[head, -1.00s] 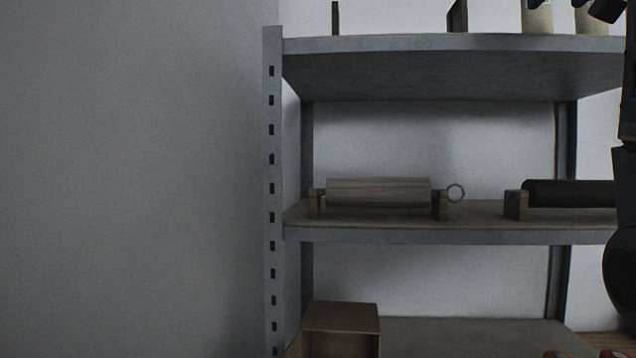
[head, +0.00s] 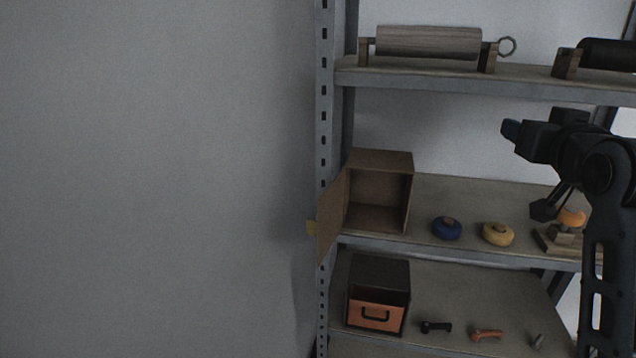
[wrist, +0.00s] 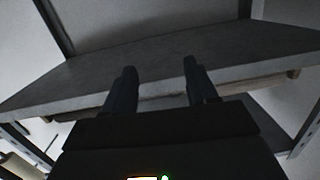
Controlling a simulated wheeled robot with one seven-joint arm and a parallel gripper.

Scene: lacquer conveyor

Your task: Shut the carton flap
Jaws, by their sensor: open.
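The carton (head: 411,200) is a brown box on the middle visible shelf in the head view, its front open and its inside looking empty. Its flap (head: 331,222) is swung outward at the left side of the opening, past the shelf post. My gripper (wrist: 160,72) is open and empty in the wrist view, two dark fingers apart in front of a grey shelf board. In the head view my arm is at the right, well apart from the carton; which part there is the fingertips is hard to tell.
Right of the carton are a blue round piece (head: 447,228), a yellow one (head: 497,234) and an orange one (head: 571,217). A drawer box (head: 378,275) stands below, a wooden roller (head: 428,43) above. A shelf post (head: 323,120) rises at left, near the wall.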

